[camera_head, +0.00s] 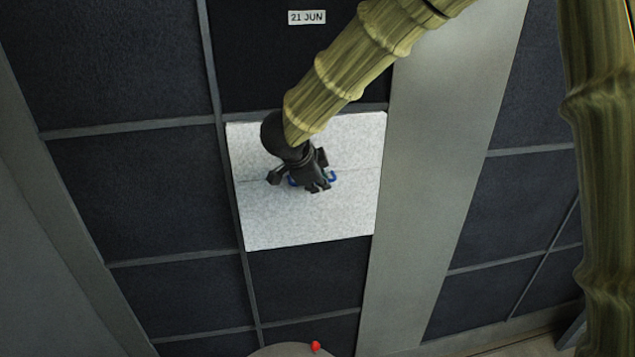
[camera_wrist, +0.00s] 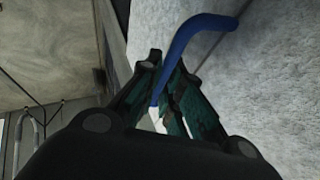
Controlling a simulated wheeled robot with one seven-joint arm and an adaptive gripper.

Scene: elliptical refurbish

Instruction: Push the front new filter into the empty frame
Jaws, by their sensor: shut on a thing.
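The new filter (camera_head: 310,222) is a speckled white square panel with a thin seam across its middle. It covers one cell of the dark grid wall, and its lower edge is slightly tilted against the grid. I cannot tell how deep it sits in the frame, which is hidden behind it. My gripper (camera_head: 312,182) is at the panel's middle, shut on the blue handle (camera_head: 332,176). In the wrist view, the fingers (camera_wrist: 165,95) close around one end of the blue handle (camera_wrist: 205,25), and the white filter face (camera_wrist: 270,80) fills the right.
Dark filter panels (camera_head: 140,190) in grey frames surround the white one. A label reading "21 JUN" (camera_head: 307,17) is on the dark panel above. A wide grey post (camera_head: 440,150) runs along the right side. A small red object (camera_head: 315,346) shows at the bottom.

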